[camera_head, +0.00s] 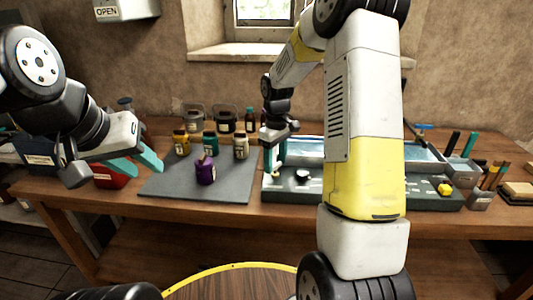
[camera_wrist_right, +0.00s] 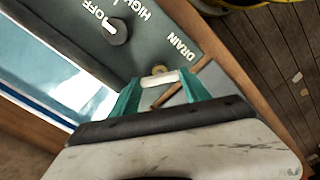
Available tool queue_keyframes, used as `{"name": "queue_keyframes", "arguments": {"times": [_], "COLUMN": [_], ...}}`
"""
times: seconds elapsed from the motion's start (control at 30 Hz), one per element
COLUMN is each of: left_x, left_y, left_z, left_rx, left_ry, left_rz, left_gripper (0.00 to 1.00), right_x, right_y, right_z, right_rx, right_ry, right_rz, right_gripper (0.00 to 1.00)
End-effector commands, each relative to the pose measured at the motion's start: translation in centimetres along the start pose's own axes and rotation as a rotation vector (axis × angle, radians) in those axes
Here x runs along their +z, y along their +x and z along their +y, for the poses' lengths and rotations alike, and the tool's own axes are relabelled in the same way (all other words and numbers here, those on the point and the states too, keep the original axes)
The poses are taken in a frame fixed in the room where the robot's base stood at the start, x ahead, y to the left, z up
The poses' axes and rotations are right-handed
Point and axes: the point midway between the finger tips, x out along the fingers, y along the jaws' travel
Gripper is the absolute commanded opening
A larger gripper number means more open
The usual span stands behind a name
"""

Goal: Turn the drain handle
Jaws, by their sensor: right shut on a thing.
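The drain handle (camera_wrist_right: 159,79), a pale bar with a brass part by it, sits beside the white DRAIN lettering on the grey-green panel (camera_wrist_right: 150,42) in the right wrist view. My right gripper (camera_wrist_right: 162,86) has its teal fingers on either side of the handle and is shut on it. In the head view my right gripper (camera_head: 274,160) is at the left end of the sink unit (camera_head: 330,192); the handle is hidden there. My left gripper (camera_head: 137,163) is open and empty, its teal fingers apart, left of the grey mat.
A dark OFF/HIGH knob (camera_wrist_right: 115,32) is near the drain handle. A grey mat (camera_head: 165,187) holds several bottles, including a purple one (camera_head: 205,172). A yellow knob (camera_head: 445,189) is at the unit's right. A red box (camera_head: 108,177) is near my left gripper.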

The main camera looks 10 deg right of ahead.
Motion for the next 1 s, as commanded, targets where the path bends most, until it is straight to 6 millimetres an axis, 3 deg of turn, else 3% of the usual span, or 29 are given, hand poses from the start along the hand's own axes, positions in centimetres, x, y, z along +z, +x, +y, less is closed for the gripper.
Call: {"name": "queue_keyframes", "arguments": {"times": [0.5,1.0], "left_x": [0.00,0.00], "left_y": [0.00,0.00], "left_z": [0.00,0.00], "left_rx": [0.000,0.000], "left_ry": [0.000,0.000], "left_rz": [0.000,0.000], "left_gripper": [0.36,0.36], "right_x": [0.00,-0.04], "right_y": [-0.09,-0.10], "right_z": [0.10,0.09], "right_rx": [0.002,0.003], "right_ry": [-0.441,-0.619], "right_rz": [0.001,0.001], "right_gripper": [0.14,0.14]}}
